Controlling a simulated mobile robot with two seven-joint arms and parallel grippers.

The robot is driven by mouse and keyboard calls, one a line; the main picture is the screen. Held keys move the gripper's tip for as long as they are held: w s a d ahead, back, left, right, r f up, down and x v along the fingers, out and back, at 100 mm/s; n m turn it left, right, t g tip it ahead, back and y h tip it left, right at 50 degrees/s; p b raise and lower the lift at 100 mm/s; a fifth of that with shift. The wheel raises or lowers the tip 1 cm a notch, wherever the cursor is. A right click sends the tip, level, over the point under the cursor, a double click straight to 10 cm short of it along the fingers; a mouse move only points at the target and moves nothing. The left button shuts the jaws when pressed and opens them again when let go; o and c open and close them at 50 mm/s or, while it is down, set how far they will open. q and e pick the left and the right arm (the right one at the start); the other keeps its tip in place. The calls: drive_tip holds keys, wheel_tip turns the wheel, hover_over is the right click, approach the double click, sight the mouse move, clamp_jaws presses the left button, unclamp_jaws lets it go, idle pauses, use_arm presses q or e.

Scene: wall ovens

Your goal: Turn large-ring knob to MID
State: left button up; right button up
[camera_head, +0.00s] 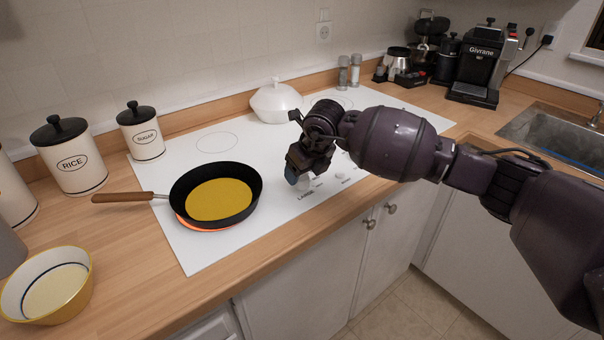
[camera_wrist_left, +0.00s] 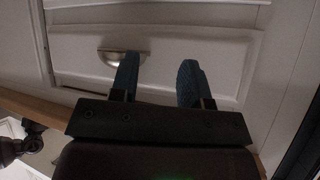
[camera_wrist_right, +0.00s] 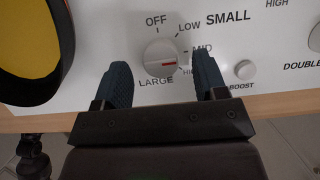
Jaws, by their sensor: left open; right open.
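The large-ring knob (camera_wrist_right: 160,57) is white with a red line and shows in the right wrist view beside the LARGE label. Its red line points right, roughly between the MID label and the partly hidden HIGH label. My right gripper (camera_wrist_right: 161,70) is open, with one dark fingertip on each side of the knob's lower part; I cannot tell whether they touch it. In the head view my right gripper (camera_head: 296,176) is over the stove's front edge and largely hides the knob. My left gripper (camera_wrist_left: 156,78) is open and empty in front of a white drawer.
A frying pan (camera_head: 237,209) with yellow contents sits on a glowing orange ring. The white cooktop (camera_head: 195,255) also holds a white lidded pot (camera_head: 275,103). In the right wrist view a small boost knob (camera_wrist_right: 244,70) is right of the gripper. A metal handle (camera_wrist_left: 122,57) is on the drawer.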

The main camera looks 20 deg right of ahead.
drive_tip(key=p+v, duration=0.1)
drive_tip(key=v, duration=0.7)
drive_tip(key=shift+s+r, duration=0.15)
drive_tip(key=shift+r, duration=0.15)
